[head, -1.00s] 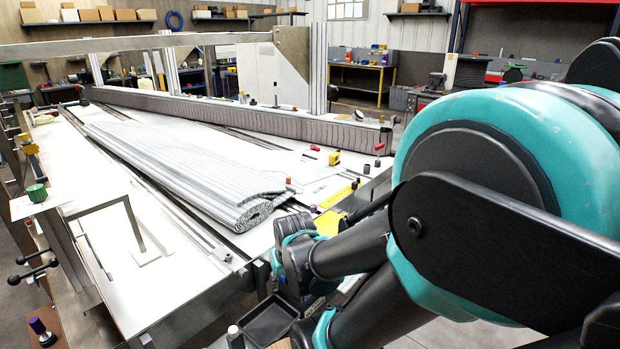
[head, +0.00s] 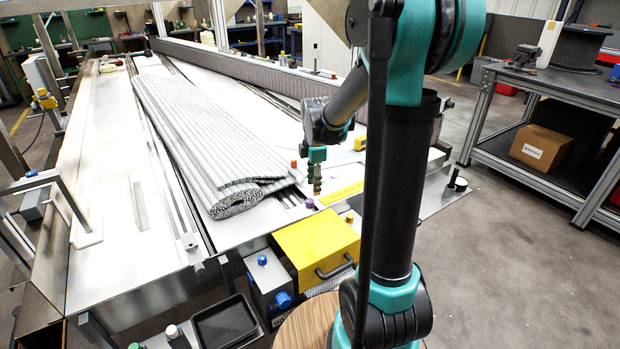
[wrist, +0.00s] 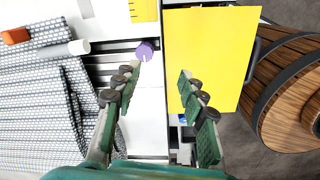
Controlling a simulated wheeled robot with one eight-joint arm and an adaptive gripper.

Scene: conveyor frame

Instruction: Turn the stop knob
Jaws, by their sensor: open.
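My gripper (head: 317,188) hangs over the front right part of the conveyor frame in the head view. In the wrist view its fingers (wrist: 158,75) are apart with nothing between them. A purple knob (wrist: 145,50) shows just beyond the left fingertip, apart from it; it is also in the head view (head: 309,203). Two blue knobs, an upper one (head: 262,260) and a lower one (head: 283,299), sit on a dark box beside the yellow cover (head: 318,245). No readable label tells which is the stop knob.
A striped grey roll (head: 205,150) lies on the white bed left of my gripper. A black tray (head: 224,322) stands at the front. A wooden barrel (wrist: 285,90) is right of the yellow cover. The floor (head: 510,250) at the right is clear.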

